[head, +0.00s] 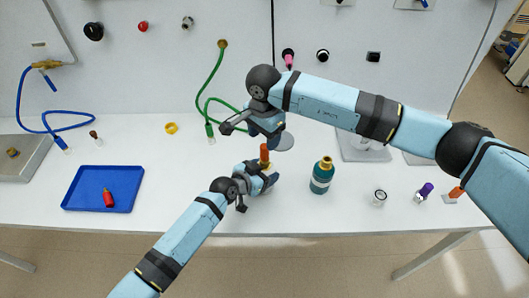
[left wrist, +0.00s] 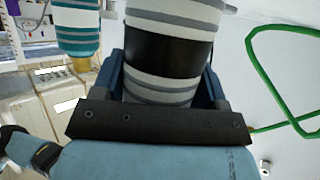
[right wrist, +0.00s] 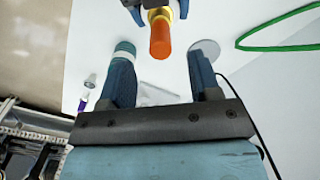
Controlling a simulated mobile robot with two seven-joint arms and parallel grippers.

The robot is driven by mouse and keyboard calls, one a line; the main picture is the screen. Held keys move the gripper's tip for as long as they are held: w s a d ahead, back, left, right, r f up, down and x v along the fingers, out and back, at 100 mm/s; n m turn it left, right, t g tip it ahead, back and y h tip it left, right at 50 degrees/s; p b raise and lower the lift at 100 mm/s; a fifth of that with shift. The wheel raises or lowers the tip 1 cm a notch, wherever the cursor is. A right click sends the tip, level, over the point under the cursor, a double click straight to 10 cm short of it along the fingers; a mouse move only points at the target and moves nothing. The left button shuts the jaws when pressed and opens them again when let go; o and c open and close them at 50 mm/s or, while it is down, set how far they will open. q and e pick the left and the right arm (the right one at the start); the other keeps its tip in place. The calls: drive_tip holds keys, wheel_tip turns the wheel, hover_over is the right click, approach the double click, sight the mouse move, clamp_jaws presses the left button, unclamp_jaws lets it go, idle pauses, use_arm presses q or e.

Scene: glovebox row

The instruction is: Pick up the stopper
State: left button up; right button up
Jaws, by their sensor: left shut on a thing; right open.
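The orange stopper (head: 264,153) stands upright in a gold collar. It also shows in the right wrist view (right wrist: 160,38), ahead of and between the right fingertips. My left gripper (head: 262,178) is shut on a bottle, which fills the left wrist view as a white, grey and black banded cylinder (left wrist: 165,50); the stopper sits at its top. In the head view the fingers hide most of this bottle. My right gripper (head: 262,128) is open and empty just above and behind the stopper. Its two fingers (right wrist: 163,82) show wide apart and not touching the stopper.
A teal bottle (head: 321,176) stands right of the left gripper. A blue tray (head: 75,197) with a red bottle (head: 108,198) lies at left. A green hose (head: 209,90) hangs behind. A small jar (head: 379,197) stands at right. The front middle table is clear.

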sight(265, 146)
wheel_tip(265, 146, down, 7)
drive_tip(key=shift+w+r, duration=0.1)
drive_tip(key=shift+r, duration=0.1)
clamp_jaws()
idle(0.3)
